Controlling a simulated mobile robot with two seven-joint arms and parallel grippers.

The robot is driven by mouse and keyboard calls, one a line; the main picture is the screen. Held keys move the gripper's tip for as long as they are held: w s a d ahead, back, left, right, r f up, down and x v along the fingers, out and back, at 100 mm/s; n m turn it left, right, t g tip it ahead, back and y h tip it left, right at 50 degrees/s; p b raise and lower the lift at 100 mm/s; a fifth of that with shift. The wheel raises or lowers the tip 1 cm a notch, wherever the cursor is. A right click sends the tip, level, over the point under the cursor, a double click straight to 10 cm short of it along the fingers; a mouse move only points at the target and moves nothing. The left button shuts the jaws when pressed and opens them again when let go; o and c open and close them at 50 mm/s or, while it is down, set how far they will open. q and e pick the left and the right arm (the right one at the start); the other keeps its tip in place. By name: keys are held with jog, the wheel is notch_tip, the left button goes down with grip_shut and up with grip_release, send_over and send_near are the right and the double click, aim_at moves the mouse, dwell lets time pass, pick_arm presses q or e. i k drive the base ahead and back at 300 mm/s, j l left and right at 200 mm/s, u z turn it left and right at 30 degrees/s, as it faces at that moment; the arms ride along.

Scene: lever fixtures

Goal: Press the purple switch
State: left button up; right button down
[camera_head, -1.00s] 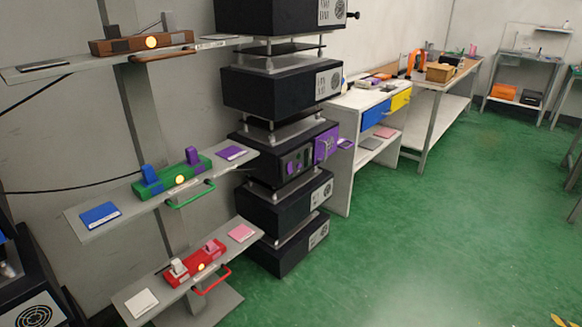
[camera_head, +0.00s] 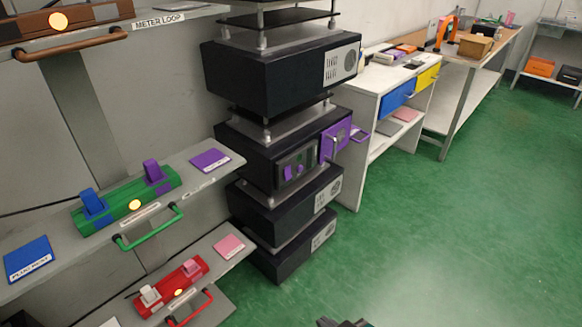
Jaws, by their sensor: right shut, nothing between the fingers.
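The purple switch (camera_head: 155,173) is a lever paddle standing up from the right end of a green fixture (camera_head: 128,203) on the middle shelf. A blue switch (camera_head: 93,203) stands on the left end of the same fixture. A lit yellow lamp (camera_head: 134,205) is between them. A purple plate (camera_head: 210,160) lies on the shelf to the right of the fixture. My right gripper (camera_head: 343,323) shows only as dark tips at the bottom edge, shut and empty, well away from the switch. My left gripper is out of view.
A green handle (camera_head: 150,230) sticks out in front of the fixture. A red fixture (camera_head: 171,287) sits on the shelf below and a brown one (camera_head: 72,23) above. A stack of black units (camera_head: 275,80), one with an open purple door (camera_head: 335,140), stands right. Green floor is clear.

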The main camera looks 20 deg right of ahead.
aim_at(286, 171)
jog(key=i+l+u, duration=0.15)
jog(key=i+l, duration=0.35)
jog(key=i+j, duration=0.25)
jog(key=i, duration=0.2)
